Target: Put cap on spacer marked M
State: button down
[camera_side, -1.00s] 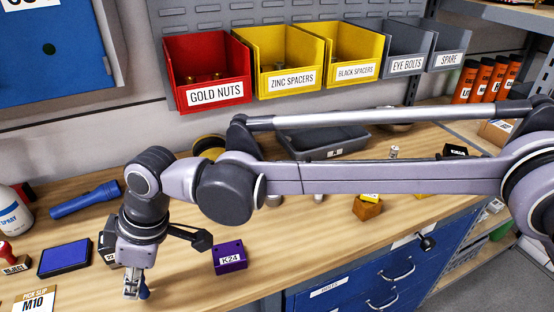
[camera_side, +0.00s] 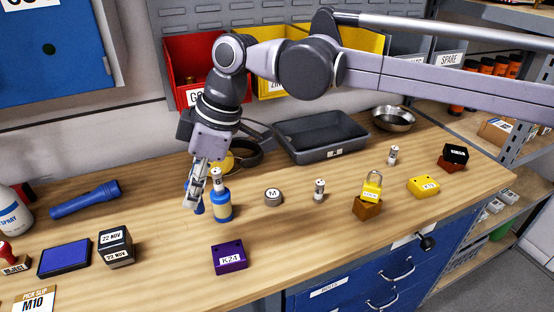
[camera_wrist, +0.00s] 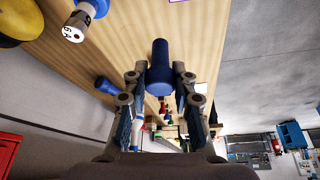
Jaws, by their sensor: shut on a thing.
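My gripper (camera_side: 193,200) is shut on a blue cylinder (camera_wrist: 160,58), held between both fingertips in the wrist view; whether it is the cap I cannot tell. A low grey round piece marked M (camera_side: 272,197) stands on the bench to the right of my gripper. Small white-and-dark marked cylinders stand farther right, one nearer (camera_side: 319,190) and one farther back (camera_side: 393,155).
A purple K24 block (camera_side: 229,257) lies in front. A yellow padlock (camera_side: 371,188) sits on a brown block. A grey tray (camera_side: 322,137) and metal bowl (camera_side: 393,118) stand behind. Bare wood surrounds the M piece.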

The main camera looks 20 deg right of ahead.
jog(key=w+d+r+m, duration=0.1)
jog(key=w+d, duration=0.2)
jog(key=d, duration=1.1)
jog(key=w+d+r+m, duration=0.15)
jog(key=w+d, duration=0.25)
jog(key=d, duration=1)
send_over(273, 193)
jog(key=shift+n+t, duration=0.25)
jog(key=shift+t, duration=0.15)
jog(key=shift+f, duration=5.45)
jog(key=shift+f, duration=0.15)
jog(key=c, duration=1.1)
grip_release()
